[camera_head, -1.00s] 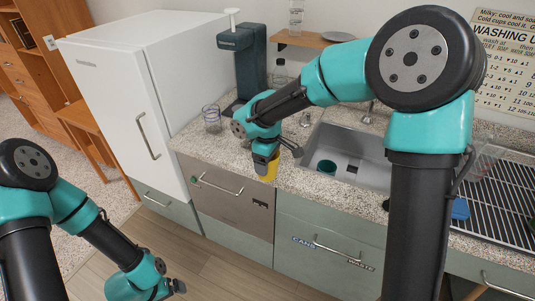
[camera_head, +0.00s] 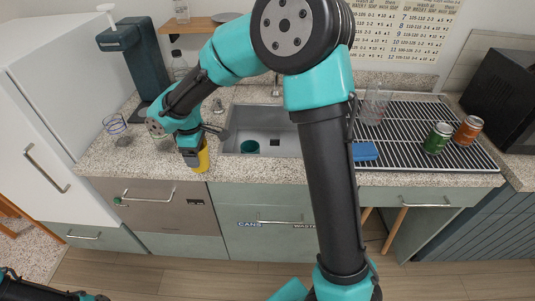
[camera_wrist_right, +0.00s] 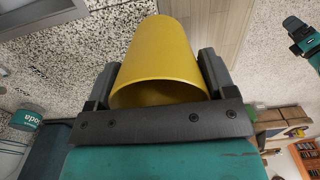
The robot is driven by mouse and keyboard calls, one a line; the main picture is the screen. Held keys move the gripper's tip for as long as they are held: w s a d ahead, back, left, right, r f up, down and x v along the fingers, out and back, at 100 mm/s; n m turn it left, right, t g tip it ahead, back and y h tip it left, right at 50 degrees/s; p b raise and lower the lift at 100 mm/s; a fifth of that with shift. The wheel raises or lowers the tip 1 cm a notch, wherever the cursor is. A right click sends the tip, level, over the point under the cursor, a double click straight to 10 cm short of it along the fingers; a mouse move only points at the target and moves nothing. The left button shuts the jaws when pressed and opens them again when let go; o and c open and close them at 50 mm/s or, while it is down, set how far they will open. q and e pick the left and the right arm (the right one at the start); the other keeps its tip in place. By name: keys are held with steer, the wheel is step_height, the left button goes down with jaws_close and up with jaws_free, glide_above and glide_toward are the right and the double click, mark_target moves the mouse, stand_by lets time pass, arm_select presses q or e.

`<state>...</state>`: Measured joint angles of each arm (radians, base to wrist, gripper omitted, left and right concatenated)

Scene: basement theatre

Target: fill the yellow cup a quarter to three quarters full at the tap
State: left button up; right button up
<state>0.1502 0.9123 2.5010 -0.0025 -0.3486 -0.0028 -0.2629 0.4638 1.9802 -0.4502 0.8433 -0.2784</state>
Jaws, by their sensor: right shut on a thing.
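The yellow cup (camera_head: 203,156) is at the front edge of the counter, left of the sink (camera_head: 232,140). My right gripper (camera_head: 194,154) is shut on it. In the right wrist view the yellow cup (camera_wrist_right: 160,50) lies between the two fingers; what is inside cannot be made out. The tap (camera_head: 276,88) stands behind the sink, partly hidden by my right arm. My left gripper (camera_head: 95,297) barely shows at the bottom left edge, and its jaws cannot be read; it seems to show also at the upper right of the right wrist view.
A teal cup-like object (camera_head: 249,147) sits in the sink. A clear glass (camera_head: 115,128) stands left on the counter near the dark green dispenser (camera_head: 140,62). To the right are a blue sponge (camera_head: 364,151), a drying rack (camera_head: 405,120), a glass, a green can (camera_head: 437,138) and an orange can (camera_head: 468,130).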

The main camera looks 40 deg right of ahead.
steer(key=s+d+f, duration=0.1)
steer(key=d+f, duration=0.1)
steer(key=d, duration=1.2)
steer(key=d+f, duration=0.2)
steer(key=d, duration=1.3)
steer(key=shift+s+d, duration=0.25)
steer(key=shift+s, duration=0.1)
steer(key=shift+f, duration=0.1)
step_height(320, 180, down, 14)
steer(key=shift+f, duration=0.1)
steer(key=w+d, duration=0.2)
steer(key=shift+w, duration=0.3)
steer(key=shift+w+d+r, duration=0.2)
steer(key=shift+w+d, duration=0.3)
